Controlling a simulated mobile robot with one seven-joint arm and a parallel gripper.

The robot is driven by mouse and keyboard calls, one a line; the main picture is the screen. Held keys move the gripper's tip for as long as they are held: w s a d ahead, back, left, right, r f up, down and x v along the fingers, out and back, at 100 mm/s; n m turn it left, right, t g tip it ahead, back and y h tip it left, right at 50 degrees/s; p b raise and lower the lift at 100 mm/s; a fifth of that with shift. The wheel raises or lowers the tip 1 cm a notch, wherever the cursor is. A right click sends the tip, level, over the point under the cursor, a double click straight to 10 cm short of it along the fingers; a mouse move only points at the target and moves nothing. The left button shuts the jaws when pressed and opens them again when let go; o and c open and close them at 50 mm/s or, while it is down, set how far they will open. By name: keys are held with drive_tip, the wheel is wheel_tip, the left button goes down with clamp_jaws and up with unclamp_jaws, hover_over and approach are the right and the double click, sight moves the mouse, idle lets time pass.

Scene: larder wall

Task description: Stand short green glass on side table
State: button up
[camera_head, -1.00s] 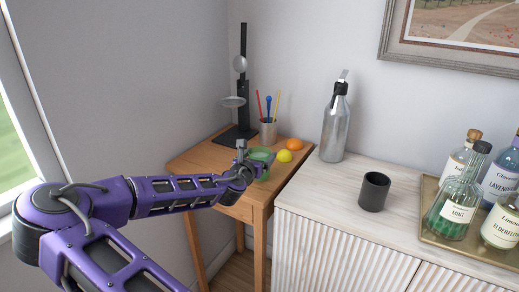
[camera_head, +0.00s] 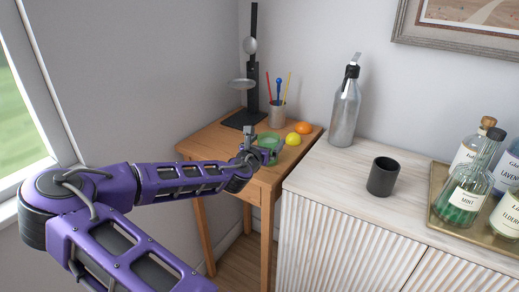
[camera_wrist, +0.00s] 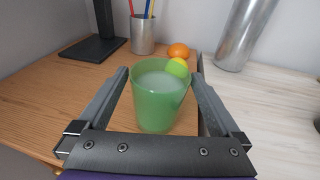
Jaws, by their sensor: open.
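The short green glass (camera_wrist: 157,100) stands upright on the wooden side table (camera_wrist: 50,92). In the wrist view it sits between the two fingers of my gripper (camera_wrist: 158,88), which is open, with a gap visible on each side. In the head view the green glass (camera_head: 269,142) shows on the side table (camera_head: 205,140) near its front right part, partly hidden by my gripper (camera_head: 258,150).
A lemon (camera_head: 293,139) and an orange (camera_head: 303,128) lie behind the glass. A pencil cup (camera_head: 277,114) and a black stand (camera_head: 244,118) are at the back. The sideboard to the right holds a steel bottle (camera_head: 345,115), a dark cup (camera_head: 383,177) and a bottle tray (camera_head: 437,185).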

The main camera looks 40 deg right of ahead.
drive_tip(key=p+v, duration=0.1)
drive_tip(key=v, duration=0.9)
drive_tip(key=shift+a, duration=0.2)
drive_tip(key=shift+s, duration=0.15)
